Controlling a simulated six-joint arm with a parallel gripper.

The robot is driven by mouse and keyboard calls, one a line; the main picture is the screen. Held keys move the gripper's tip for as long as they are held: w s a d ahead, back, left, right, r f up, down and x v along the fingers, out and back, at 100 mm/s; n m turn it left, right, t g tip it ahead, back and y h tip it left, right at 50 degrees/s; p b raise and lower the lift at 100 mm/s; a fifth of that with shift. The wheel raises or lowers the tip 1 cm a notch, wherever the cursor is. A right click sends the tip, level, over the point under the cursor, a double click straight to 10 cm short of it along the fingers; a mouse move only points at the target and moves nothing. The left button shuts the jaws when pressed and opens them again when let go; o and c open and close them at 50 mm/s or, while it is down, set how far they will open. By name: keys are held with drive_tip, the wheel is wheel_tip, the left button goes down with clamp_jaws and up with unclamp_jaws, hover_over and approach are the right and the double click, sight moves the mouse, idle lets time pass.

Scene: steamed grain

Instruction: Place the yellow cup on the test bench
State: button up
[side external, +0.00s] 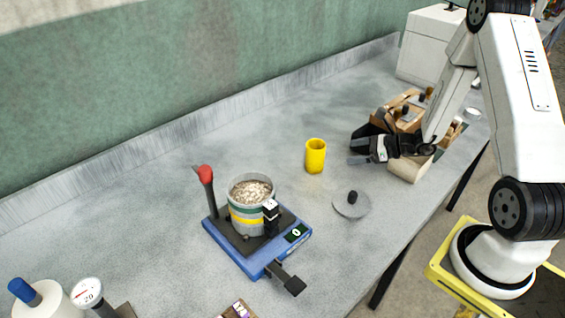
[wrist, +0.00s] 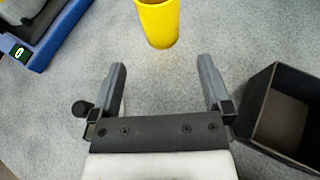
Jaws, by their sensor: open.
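The yellow cup (side external: 315,156) stands upright on the grey bench top (side external: 150,200) near the middle of the side view. In the wrist view the yellow cup (wrist: 158,22) is at the top centre, cut off by the frame edge, beyond my fingertips. My gripper (side external: 358,152) is just right of the cup in the side view, low over the bench and apart from the cup. In the wrist view my gripper (wrist: 162,78) has its two fingers spread wide with nothing between them.
A blue scale (side external: 245,262) carries a grain-filled pot (side external: 238,220) left of the cup. A lid (side external: 351,205) lies in front. A dark open box (wrist: 285,110) is close to my right finger. A wooden holder (side external: 404,108) stands behind my gripper.

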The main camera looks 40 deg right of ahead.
idle(0.6)
drive_tip(key=s+a+n+g, duration=0.1)
drive_tip(key=a+n+g, duration=0.1)
drive_tip(key=a+n, duration=0.1)
drive_tip(key=s+a+r+n+g+y, duration=0.1)
drive_tip(key=s+a+n+g, duration=0.1)
drive_tip(key=a+n, duration=0.1)
drive_tip(key=s+a+r+n+g+y, duration=0.1)
drive_tip(key=a+n+g, duration=0.2)
drive_tip(key=a, duration=0.1)
drive_tip(key=shift+s+a, duration=0.2)
drive_tip(key=s+a+r+n+g+h, duration=0.1)
drive_tip(key=s+a+r+n+h, duration=0.1)
drive_tip(key=n, duration=0.8)
drive_tip(key=s+a+r+n+g+h, duration=0.1)
drive_tip(key=s+a+r+n+h, duration=0.2)
drive_tip(key=n+h, duration=0.3)
drive_tip(key=r+n, duration=0.1)
drive_tip(key=n, duration=0.4)
drive_tip(key=shift+s+r+h, duration=0.15)
drive_tip(key=shift+s+h, duration=0.15)
drive_tip(key=shift+s, duration=0.05)
